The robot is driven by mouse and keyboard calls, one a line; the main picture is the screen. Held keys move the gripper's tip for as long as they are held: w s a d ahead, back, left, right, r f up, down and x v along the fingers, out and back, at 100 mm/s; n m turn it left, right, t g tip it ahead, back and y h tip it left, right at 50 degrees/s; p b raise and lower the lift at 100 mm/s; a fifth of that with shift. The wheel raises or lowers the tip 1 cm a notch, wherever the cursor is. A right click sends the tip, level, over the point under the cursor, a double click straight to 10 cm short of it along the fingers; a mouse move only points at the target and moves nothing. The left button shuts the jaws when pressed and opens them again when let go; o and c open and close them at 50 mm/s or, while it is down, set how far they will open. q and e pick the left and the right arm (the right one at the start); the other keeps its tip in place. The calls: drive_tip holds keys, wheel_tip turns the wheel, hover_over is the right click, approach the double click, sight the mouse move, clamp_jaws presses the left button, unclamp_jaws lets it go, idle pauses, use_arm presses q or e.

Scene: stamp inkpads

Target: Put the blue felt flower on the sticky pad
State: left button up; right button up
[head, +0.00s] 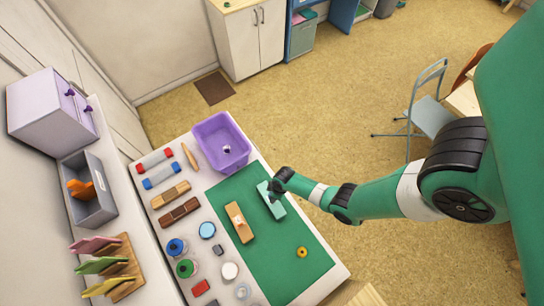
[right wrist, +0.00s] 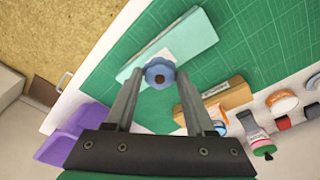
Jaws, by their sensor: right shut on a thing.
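The blue felt flower (right wrist: 160,72) is held between the fingertips of my right gripper (right wrist: 157,84) in the right wrist view. In the head view this gripper (head: 276,187) is at a long teal block (head: 272,205) on the green mat; the flower is not distinguishable there. In the wrist view the teal block (right wrist: 180,45) lies just behind the flower and has a pale patch near it. I cannot tell whether the flower touches the block, or surely which thing is the sticky pad. My left gripper is not in view.
A wooden block (head: 238,228) lies left of the teal block on the green mat (head: 290,275). A yellow ring-like piece (head: 302,252) is nearer the front. A purple bin (head: 212,127) stands at the back; several jars and blocks line the left side.

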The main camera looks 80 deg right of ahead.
drive_tip(key=f+b, duration=0.2)
drive_tip(key=w+f+b, duration=0.1)
drive_tip(key=f+b, duration=0.1)
drive_tip(key=shift+a+f, duration=0.1)
drive_tip(key=shift+f, duration=0.1)
drive_tip(key=shift+r, duration=0.2)
drive_tip(key=shift+s+f, duration=0.1)
drive_tip(key=shift+f, duration=0.05)
drive_tip(key=o, duration=1.3)
drive_tip(key=r+p, duration=0.4)
drive_tip(key=s+r+p, duration=0.1)
drive_tip(key=r+p, duration=0.7)
drive_tip(key=shift+s+r, duration=0.2)
drive_tip(key=shift+s, duration=0.2)
drive_tip(key=shift+f, duration=0.1)
